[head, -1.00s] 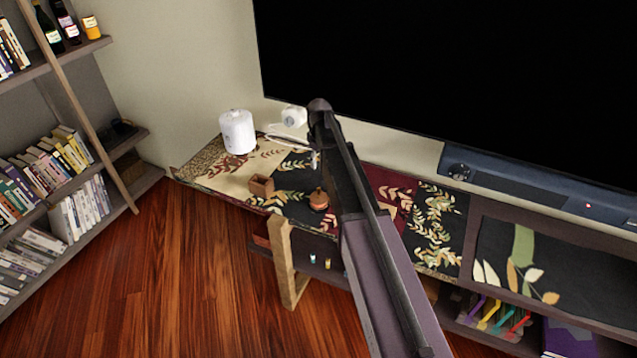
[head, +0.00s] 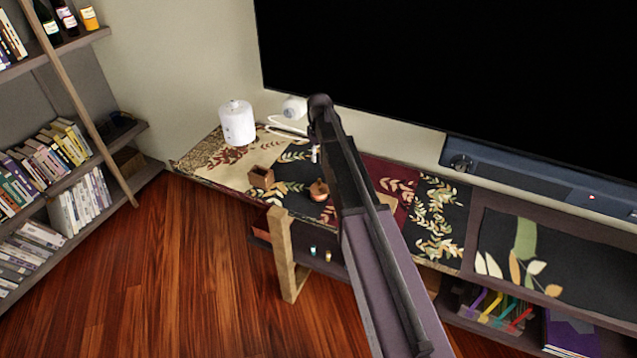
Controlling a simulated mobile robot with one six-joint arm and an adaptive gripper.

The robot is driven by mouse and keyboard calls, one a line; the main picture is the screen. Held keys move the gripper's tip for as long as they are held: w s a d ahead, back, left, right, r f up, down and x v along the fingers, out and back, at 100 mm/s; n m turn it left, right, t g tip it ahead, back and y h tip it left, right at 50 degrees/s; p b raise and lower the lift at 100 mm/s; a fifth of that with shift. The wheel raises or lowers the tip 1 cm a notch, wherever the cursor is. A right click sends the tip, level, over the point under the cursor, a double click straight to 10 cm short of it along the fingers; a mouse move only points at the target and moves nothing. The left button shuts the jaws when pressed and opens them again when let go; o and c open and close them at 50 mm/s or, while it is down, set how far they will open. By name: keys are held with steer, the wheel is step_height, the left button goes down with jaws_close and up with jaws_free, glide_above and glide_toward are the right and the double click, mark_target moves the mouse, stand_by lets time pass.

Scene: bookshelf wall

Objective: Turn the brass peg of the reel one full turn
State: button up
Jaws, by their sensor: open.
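A small round brown object (head: 318,191) with a short knob on top sits on the dark part of the patterned runner, just left of my arm. It may be the reel, but it is too small to tell, and I cannot make out a brass peg. My arm crosses the picture from the bottom right up to the back of the table. Its far end is above the runner, near the wall. My gripper cannot be made out; the arm hides that area. A small pale piece (head: 315,153) shows beside the arm, and I cannot tell what it is.
A small open wooden box (head: 261,177), a white canister (head: 237,123) and a white rounded item (head: 295,108) stand on the runner (head: 205,165). A large black screen (head: 450,80) and a soundbar (head: 540,185) are behind. Bookshelves (head: 75,160) stand left. The wooden floor is clear.

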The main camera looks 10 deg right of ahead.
mark_target(319, 179)
steer(key=shift+f+b, duration=5.6)
steer(key=shift+f, duration=0.25)
jaws_close()
steer(key=shift+a, duration=0.15)
